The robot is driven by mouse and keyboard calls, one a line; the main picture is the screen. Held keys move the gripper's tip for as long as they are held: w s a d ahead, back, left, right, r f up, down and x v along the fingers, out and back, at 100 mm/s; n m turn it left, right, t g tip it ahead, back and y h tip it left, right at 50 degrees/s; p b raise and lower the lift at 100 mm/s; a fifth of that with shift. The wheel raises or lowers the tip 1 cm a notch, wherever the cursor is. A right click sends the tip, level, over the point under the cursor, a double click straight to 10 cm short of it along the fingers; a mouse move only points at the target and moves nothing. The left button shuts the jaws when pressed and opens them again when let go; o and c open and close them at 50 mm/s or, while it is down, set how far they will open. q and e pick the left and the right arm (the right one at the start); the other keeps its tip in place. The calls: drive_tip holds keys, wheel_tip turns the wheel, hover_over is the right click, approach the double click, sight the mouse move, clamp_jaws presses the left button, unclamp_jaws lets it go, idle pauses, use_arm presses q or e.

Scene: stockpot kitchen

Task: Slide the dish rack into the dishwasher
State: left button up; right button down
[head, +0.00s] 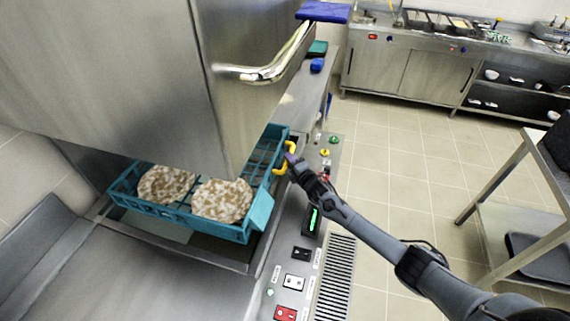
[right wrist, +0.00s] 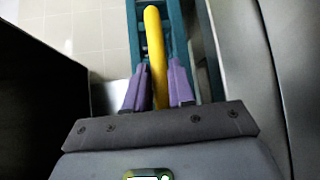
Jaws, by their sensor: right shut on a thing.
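The teal dish rack (head: 258,213) sits on the dishwasher bed under the raised metal hood (head: 130,70), and part of it is hidden by the hood. Two mottled brown-and-white plates (head: 221,198) lie in it. A yellow handle (head: 283,158) is at its right side. My right gripper (head: 292,160) is at this handle. In the right wrist view the purple fingers (right wrist: 157,88) are on either side of the yellow handle (right wrist: 154,50), shut on it. The teal rack edge (right wrist: 180,35) shows behind. My left gripper is not in view.
The hood's chrome bar handle (head: 265,70) juts out above the rack. A control panel with switches (head: 293,282) runs along the dishwasher's front. A metal table (head: 500,175) stands at right, with open tiled floor (head: 420,170) between.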

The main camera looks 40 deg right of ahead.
idle(0.3)
drive_tip(key=c, duration=1)
unclamp_jaws()
drive_tip(key=shift+c, duration=0.2)
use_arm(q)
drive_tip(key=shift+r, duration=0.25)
use_arm(e)
drive_tip(key=shift+s+a+r, duration=0.1)
drive_tip(key=shift+s+a, duration=0.05)
drive_tip(key=shift+s, duration=0.35)
use_arm(q)
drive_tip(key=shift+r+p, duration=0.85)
drive_tip(key=shift+p, duration=0.2)
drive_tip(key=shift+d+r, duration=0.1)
use_arm(e)
drive_tip(key=v, duration=0.9)
drive_tip(key=shift+s, duration=0.4)
drive_tip(key=shift+a, duration=0.15)
